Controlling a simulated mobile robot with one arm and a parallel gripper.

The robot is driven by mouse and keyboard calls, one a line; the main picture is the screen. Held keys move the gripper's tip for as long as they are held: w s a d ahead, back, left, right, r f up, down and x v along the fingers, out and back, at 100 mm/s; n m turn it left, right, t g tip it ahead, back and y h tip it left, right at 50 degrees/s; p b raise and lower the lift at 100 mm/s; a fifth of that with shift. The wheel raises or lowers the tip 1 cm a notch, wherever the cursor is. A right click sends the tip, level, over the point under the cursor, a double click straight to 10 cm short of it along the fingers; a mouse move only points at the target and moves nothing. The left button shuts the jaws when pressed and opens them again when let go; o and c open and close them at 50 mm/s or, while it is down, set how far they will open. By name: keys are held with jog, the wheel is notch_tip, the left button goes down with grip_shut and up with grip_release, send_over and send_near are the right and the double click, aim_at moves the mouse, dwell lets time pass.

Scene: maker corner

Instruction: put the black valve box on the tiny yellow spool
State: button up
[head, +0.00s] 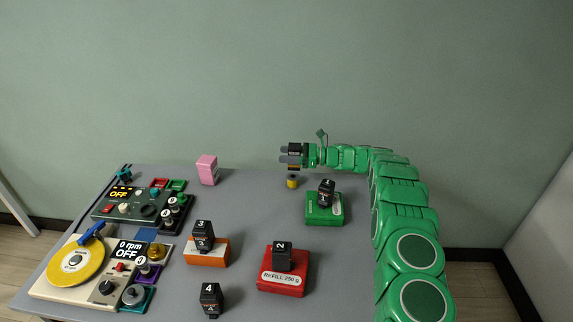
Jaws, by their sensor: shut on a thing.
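My gripper (288,155) reaches in from the right at the back of the table. It is shut on a small black box (295,147), which looks like the black valve box; the fingers partly hide it. The tiny yellow spool (292,182) stands upright on the table just below my gripper in the picture. A gap shows between the held box and the spool. I cannot tell exactly how well the box lines up over the spool in depth.
A green box (322,214) with a black block marked 1 stands close to the spool. Red (283,283) and orange (208,257) boxes also carry black blocks. A pink box (207,169) is at the back. Control panels (100,285) fill the left.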

jog(key=shift+w+a+f, duration=0.2)
jog(key=shift+w+f, duration=0.65)
jog(key=shift+f, duration=0.2)
jog(key=shift+f, duration=0.15)
jog(key=shift+w+a+f, duration=0.1)
jog(key=shift+w+f, duration=0.15)
jog(key=shift+f, duration=1.5)
jog(key=o, duration=1)
jog(key=shift+f, duration=0.15)
jog(key=shift+o, duration=0.2)
